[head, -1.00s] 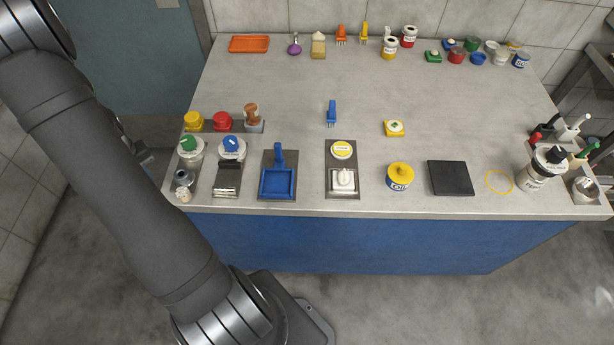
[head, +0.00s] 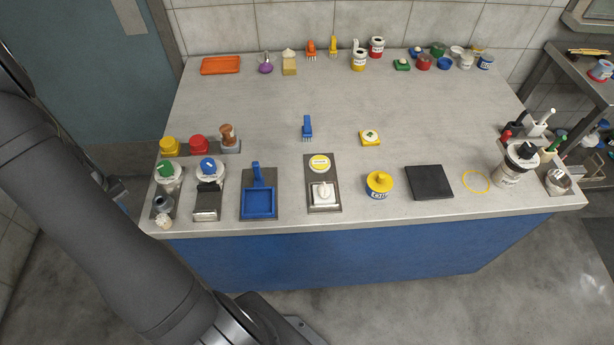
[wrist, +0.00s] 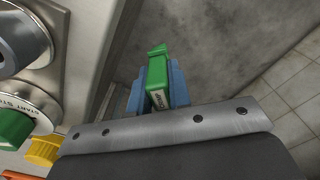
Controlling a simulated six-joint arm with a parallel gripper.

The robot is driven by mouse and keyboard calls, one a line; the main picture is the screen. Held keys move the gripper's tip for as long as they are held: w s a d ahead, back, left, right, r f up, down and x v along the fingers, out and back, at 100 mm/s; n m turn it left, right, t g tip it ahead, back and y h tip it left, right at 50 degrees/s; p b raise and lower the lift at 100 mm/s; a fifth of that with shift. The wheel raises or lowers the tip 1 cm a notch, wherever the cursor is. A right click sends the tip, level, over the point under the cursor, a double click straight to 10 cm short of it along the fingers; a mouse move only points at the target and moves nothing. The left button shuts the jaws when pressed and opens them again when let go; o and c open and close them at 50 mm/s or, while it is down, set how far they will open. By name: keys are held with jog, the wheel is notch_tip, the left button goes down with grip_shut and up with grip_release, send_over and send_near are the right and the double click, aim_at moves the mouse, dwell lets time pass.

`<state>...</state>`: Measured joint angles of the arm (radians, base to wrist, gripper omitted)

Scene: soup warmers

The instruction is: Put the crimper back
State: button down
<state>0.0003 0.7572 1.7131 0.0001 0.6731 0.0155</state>
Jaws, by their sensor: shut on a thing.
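In the wrist view my gripper (wrist: 151,92) has pale blue fingers shut around a green block-like thing (wrist: 157,74) with a white label. The label is too small to read, so I cannot tell for certain that it is the crimper. The held thing is over the grey floor, to the right of the counter's edge in that view. In the head view my dark arm runs down the left side and my gripper cannot be made out.
The counter (head: 250,105) has a green-knob dial (head: 166,171), a yellow knob (head: 169,146) and a blue tray (head: 258,203) near its left front. A black pad (head: 429,182) and yellow ring (head: 476,182) lie at right front. The middle is mostly clear.

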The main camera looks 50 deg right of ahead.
jog(key=w+d+r+m, duration=0.3)
jog(key=w+r, duration=0.3)
jog(key=r, duration=0.5)
jog(key=d+r+m, duration=0.1)
jog(key=d+r, duration=0.3)
jog(key=d, duration=0.5)
jog(key=s+d+m, duration=0.2)
jog(key=s+d, duration=0.4)
jog(key=d, duration=0.7)
jog(key=s+d+m, duration=0.3)
jog(key=s+d, duration=1.8)
jog(key=s, duration=0.4)
jog(key=w+f, duration=0.2)
jog(key=w, duration=0.1)
jog(key=w+a+f, duration=0.1)
jog(key=w+f, duration=0.1)
jog(key=w, duration=0.2)
jog(key=w+f, duration=0.3)
jog(key=w, duration=0.1)
jog(key=shift+a, duration=0.2)
jog(key=shift+f, duration=2.05)
